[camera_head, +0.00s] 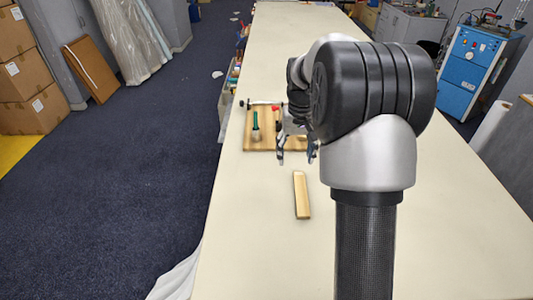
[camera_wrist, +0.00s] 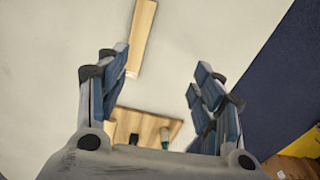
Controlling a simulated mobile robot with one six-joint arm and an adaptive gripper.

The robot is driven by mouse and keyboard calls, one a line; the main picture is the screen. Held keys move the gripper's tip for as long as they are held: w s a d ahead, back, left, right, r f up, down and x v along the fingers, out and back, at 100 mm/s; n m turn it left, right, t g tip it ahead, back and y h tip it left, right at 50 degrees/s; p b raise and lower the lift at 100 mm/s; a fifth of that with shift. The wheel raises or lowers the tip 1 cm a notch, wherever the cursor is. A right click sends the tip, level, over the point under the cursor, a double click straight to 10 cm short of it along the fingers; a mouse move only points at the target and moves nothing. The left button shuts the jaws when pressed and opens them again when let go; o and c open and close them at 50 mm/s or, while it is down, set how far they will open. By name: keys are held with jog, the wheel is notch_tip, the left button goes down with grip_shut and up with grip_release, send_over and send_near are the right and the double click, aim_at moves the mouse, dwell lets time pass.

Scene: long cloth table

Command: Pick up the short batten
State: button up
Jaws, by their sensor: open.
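The short batten (camera_head: 301,195) is a light wooden strip lying flat on the cream cloth table (camera_head: 250,240), near the middle of the head view. In the wrist view the batten (camera_wrist: 141,38) shows at the top, beyond the fingertips and left of the midline between them. My gripper (camera_head: 296,158) is open and empty in the head view, above the table and farther from the head camera than the batten. In the wrist view my gripper (camera_wrist: 160,80) shows both blue-padded fingers spread apart, with nothing between the tips. Part of my arm hides the table right of the batten.
A wooden board (camera_head: 262,140) lies behind the batten, carrying a green-handled tool (camera_head: 255,128), a dark-headed tool and a small red item. The board (camera_wrist: 145,125) also shows between the finger bases. Several items line the table's left edge. The table around the batten is clear.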

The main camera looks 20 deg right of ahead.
jog(key=w+d+f, duration=0.1)
jog(key=d+f, duration=0.4)
jog(key=f, duration=0.2)
jog(key=b, duration=0.3)
send_over(302, 198)
jog(key=shift+m+g, duration=0.4)
jog(key=f, duration=1.1)
jog(key=shift+a, duration=0.25)
jog(key=shift+d+f+b, duration=0.15)
jog(key=shift+f+b, duration=0.2)
jog(key=shift+f, duration=1.2)
jog(key=shift+d+f+b, duration=0.1)
jog(key=shift+f+b, duration=0.25)
jog(key=shift+f, duration=1.2)
jog(key=shift+c, duration=0.6)
jog(key=shift+r, duration=0.1)
jog(key=c, duration=1.1)
